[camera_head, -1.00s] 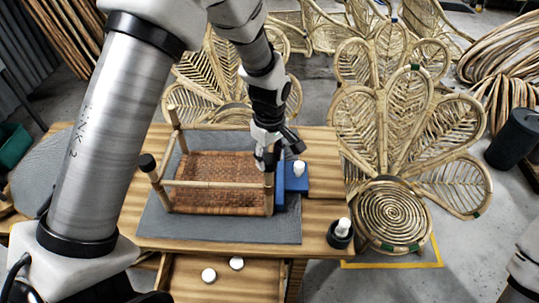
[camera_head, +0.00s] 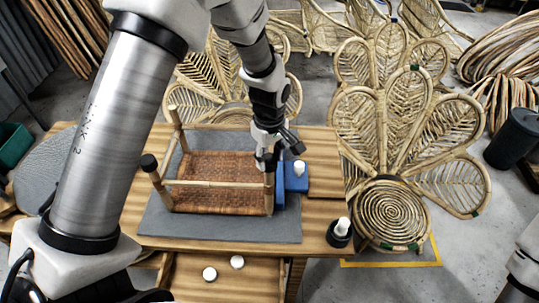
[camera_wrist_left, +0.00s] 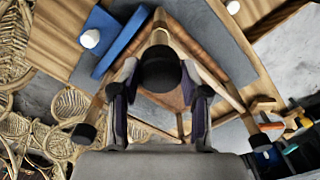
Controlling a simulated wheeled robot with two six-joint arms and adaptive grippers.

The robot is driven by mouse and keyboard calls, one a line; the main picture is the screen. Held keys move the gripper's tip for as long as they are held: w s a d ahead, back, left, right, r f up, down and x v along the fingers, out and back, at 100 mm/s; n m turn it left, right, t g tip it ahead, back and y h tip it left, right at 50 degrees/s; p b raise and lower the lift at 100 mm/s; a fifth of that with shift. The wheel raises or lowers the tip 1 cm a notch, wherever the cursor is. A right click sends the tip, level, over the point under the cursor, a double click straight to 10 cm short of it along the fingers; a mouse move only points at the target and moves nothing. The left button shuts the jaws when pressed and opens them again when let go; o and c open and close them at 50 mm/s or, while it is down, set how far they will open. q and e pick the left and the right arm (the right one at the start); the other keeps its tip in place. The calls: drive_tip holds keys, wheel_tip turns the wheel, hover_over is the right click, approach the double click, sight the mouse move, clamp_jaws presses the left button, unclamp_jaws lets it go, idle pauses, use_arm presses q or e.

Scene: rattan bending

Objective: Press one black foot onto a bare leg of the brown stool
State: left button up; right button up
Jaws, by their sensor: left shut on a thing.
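The brown stool (camera_head: 220,180) lies upside down on a grey mat, legs up, with its woven seat low. A black foot (camera_head: 149,162) caps its front left leg; it also shows in the left wrist view (camera_wrist_left: 258,142). Another black foot (camera_wrist_left: 83,133) caps the back right leg, hidden behind my gripper in the head view. The back left leg (camera_head: 173,114) looks bare. My left gripper (camera_head: 268,164) is shut on a black foot (camera_wrist_left: 161,68) at the top of the front right leg. I cannot tell how far it is seated. My right gripper is out of view.
A blue block (camera_head: 295,180) bearing a white bottle (camera_head: 299,168) stands close right of the stool. A black cup with a white bottle (camera_head: 341,230) stands at the table's front right. A petal-backed rattan chair (camera_head: 385,215) stands right.

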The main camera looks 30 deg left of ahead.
use_arm(q)
drive_tip(key=shift+f+b, duration=0.35)
drive_tip(key=shift+f, duration=0.6)
idle(0.8)
drive_tip(key=o, duration=1)
wheel_tip(320, 180, up, 12)
drive_tip(key=shift+f, duration=0.1)
